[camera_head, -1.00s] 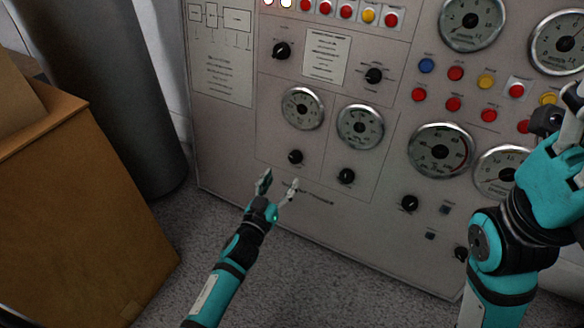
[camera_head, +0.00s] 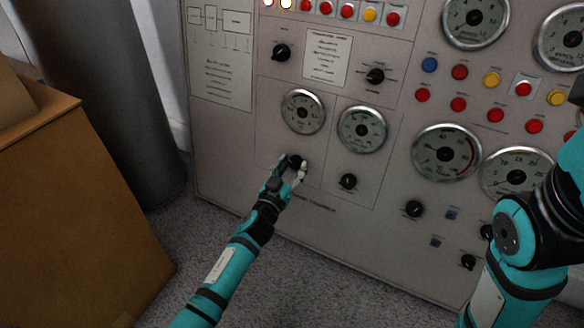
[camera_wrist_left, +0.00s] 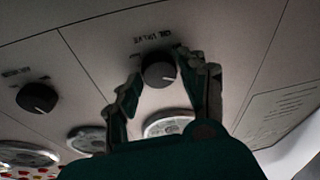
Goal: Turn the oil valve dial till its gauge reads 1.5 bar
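The black dial (camera_head: 295,161) sits low on the grey panel, under the left small round gauge (camera_head: 303,111). Its needle is too small to read surely. My left gripper (camera_head: 292,164) is at this dial, one finger on each side. In the left wrist view the dial (camera_wrist_left: 159,73) is between the two fingertips, with a pale pointer mark on its face. The fingertips are very close to its sides; I cannot tell whether they touch.
A second small gauge (camera_head: 362,129) with its own black knob (camera_head: 348,181) is just right of the dial. Larger gauges, coloured buttons and more knobs fill the panel's right side. A brown box (camera_head: 80,210) stands at the left. Bare floor lies below the panel.

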